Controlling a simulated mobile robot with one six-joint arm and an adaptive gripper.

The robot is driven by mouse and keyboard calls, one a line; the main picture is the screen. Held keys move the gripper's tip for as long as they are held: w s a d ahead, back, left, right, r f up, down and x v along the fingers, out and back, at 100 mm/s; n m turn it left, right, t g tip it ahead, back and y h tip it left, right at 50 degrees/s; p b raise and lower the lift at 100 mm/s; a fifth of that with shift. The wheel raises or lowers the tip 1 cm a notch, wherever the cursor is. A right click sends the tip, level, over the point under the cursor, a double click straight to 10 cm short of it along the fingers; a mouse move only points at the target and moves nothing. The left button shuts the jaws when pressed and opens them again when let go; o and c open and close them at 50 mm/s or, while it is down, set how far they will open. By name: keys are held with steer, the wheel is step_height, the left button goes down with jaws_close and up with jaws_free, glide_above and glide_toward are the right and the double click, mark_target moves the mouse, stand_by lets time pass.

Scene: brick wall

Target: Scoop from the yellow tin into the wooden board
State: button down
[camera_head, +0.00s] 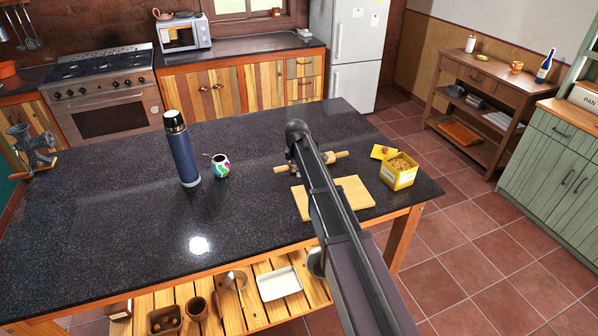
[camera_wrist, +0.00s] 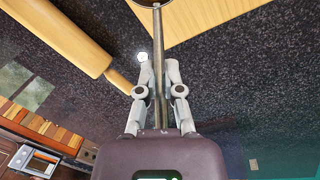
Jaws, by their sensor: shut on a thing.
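The yellow tin (camera_head: 400,180) stands on the dark counter near its right end, its lid open to the left and filled with a tan, lumpy content. The wooden board (camera_head: 352,192) lies flat just left of it, partly hidden behind my arm. Its pale surface also shows at the top of the wrist view (camera_wrist: 215,14). My gripper (camera_wrist: 159,74) is shut on the metal handle of a spoon-like scoop (camera_wrist: 158,40). The scoop's bowl is cut off at the top edge by the board, so its contents cannot be told. My arm mostly hides the gripper in the head view.
A wooden rolling pin (camera_head: 341,155) lies behind the board, close to my gripper; it also shows in the wrist view (camera_wrist: 62,40). A painted cup (camera_head: 221,167) and a tall blue flask (camera_head: 182,152) stand to the left. The counter's front left is clear.

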steer(key=shift+s+d+y, duration=0.1)
steer(key=shift+d+y, duration=0.15)
steer(key=shift+y, duration=0.05)
steer(key=shift+s+d+r+y, duration=0.15)
steer(key=shift+d+r+y, duration=0.05)
steer(key=shift+d+y, duration=0.5)
steer(key=shift+s+d+r+m+t+y+b, duration=0.2)
steer(key=shift+d+t+y+b, duration=0.1)
steer(key=shift+d+y, duration=0.5)
steer(key=shift+s+d+r+m+t+y+b, duration=0.1)
steer(key=shift+d+r+t+y+b, duration=0.3)
steer(key=shift+y, duration=0.6)
steer(key=shift+s+d+f+y+b, duration=0.1)
steer(key=shift+d+f+y+b, duration=0.05)
steer(key=shift+d+y+b, duration=0.4)
steer(key=shift+s+d+f+y+b, duration=0.1)
steer(key=shift+d+y+b, duration=0.3)
steer(key=shift+d+y, duration=0.25)
steer(key=shift+s+d+t+y+b, duration=0.2)
steer(key=shift+d+t+y+b, duration=0.3)
steer(key=shift+d+y+b, duration=0.6)
steer(key=shift+s+d+r+m+y+b, duration=0.15)
steer(key=shift+d+y+b, duration=0.2)
steer(key=shift+b, duration=0.2)
steer(key=shift+d+r+m+y+b, duration=0.15)
steer(key=shift+d+y+b, duration=0.15)
steer(key=shift+b, duration=0.2)
steer(key=shift+y, duration=0.25)
